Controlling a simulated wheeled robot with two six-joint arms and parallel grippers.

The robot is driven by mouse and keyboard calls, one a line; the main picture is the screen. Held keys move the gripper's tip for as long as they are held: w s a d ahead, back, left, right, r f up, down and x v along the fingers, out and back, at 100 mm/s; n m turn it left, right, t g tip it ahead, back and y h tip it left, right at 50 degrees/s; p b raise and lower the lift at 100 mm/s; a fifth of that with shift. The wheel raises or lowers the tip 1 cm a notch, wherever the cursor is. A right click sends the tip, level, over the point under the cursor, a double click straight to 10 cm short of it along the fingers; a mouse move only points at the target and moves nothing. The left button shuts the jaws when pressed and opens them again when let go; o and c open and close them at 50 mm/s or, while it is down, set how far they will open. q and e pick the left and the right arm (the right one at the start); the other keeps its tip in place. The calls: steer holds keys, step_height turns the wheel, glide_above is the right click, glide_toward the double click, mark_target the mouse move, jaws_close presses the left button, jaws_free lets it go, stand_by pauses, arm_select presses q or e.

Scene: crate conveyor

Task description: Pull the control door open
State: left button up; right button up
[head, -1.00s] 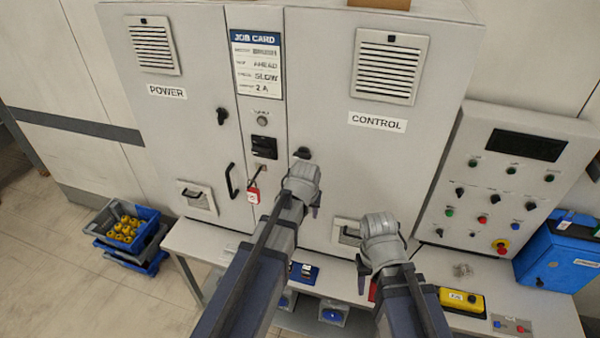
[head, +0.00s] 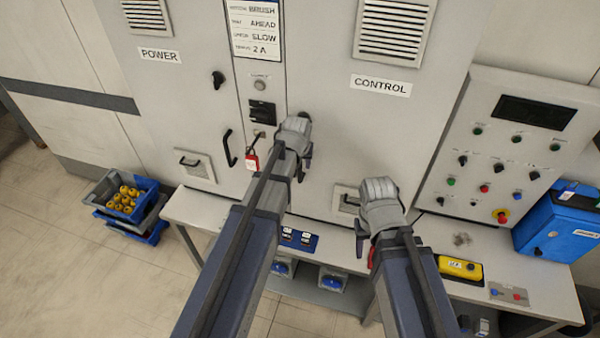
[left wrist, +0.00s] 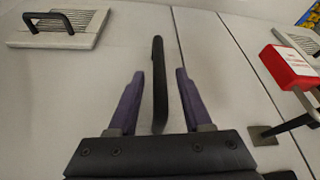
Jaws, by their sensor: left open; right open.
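The control door (head: 335,135) is the grey panel under the CONTROL label (head: 381,85); it looks shut, flush with the cabinet. My left gripper (head: 302,168) is in front of its left edge and hides its handle in the head view. In the left wrist view a black bar handle (left wrist: 159,85) stands between the open purple fingers of my left gripper (left wrist: 160,78), with gaps visible on both sides. My right gripper (head: 364,240) is open and empty, in front of the door's lower part, near the small vent with a handle (head: 345,200).
A red padlock (head: 252,162) hangs just left of my left gripper; it shows in the left wrist view (left wrist: 292,66). The POWER door (head: 180,110) has its own black handle. A narrow bench (head: 200,216) runs below, with a yellow box (head: 460,268) and a control console (head: 500,150) at right.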

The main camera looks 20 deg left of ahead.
arm_select(q)
steer(key=b+x, duration=0.2)
steer(key=x, duration=0.1)
steer(key=shift+f, duration=0.15)
arm_select(e)
step_height(320, 180, down, 3)
arm_select(q)
steer(key=shift+c, duration=0.2)
jaws_close()
stand_by(1.0)
